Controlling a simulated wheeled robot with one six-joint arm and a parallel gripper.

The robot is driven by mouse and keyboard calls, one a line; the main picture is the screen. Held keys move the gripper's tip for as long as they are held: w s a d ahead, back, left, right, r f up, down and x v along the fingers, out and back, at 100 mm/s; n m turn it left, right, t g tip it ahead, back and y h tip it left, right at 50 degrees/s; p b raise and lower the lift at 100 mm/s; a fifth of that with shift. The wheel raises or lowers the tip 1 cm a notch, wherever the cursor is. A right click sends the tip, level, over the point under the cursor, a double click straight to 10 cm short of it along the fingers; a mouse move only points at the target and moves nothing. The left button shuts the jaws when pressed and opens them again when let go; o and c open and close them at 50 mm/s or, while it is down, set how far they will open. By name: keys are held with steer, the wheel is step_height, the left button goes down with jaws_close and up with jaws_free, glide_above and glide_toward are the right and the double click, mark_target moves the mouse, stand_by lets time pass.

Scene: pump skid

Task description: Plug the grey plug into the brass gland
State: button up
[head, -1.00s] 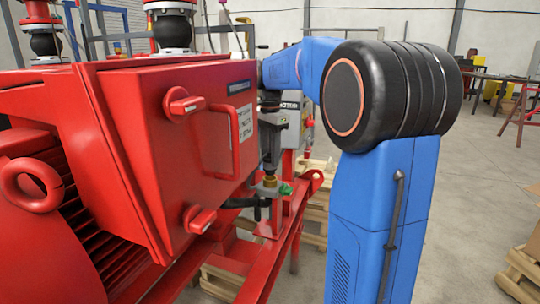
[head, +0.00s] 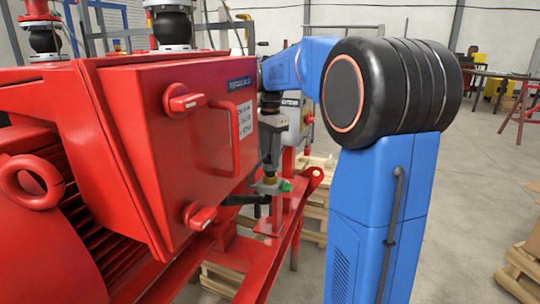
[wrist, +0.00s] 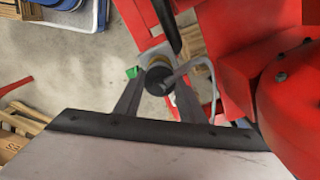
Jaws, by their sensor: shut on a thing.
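My gripper (head: 268,168) points down beside the red box and is shut on the grey plug (wrist: 158,80). In the wrist view the plug shows end-on as a dark round body between the two fingers, with a grey cable curving off to the right. The brass gland (head: 269,181) is right below the fingertips in the head view. A little of its brass (wrist: 157,60) shows just past the plug in the wrist view. The plug is over the gland or at its mouth; I cannot tell whether it is inside, as the fingers and the plug hide the contact.
A green part (head: 286,187) sits right beside the gland. The red box (head: 180,140), with knobs and a handle, stands close to the left of my gripper. Red skid rails (head: 272,260) run below. Wooden pallets (head: 318,215) lie behind; open floor is at right.

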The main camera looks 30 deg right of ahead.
steer(key=shift+f, duration=0.95)
stand_by(0.4)
steer(key=o, duration=1.2)
steer(key=shift+o, duration=0.2)
step_height(320, 180, up, 18)
steer(key=shift+f, duration=0.25)
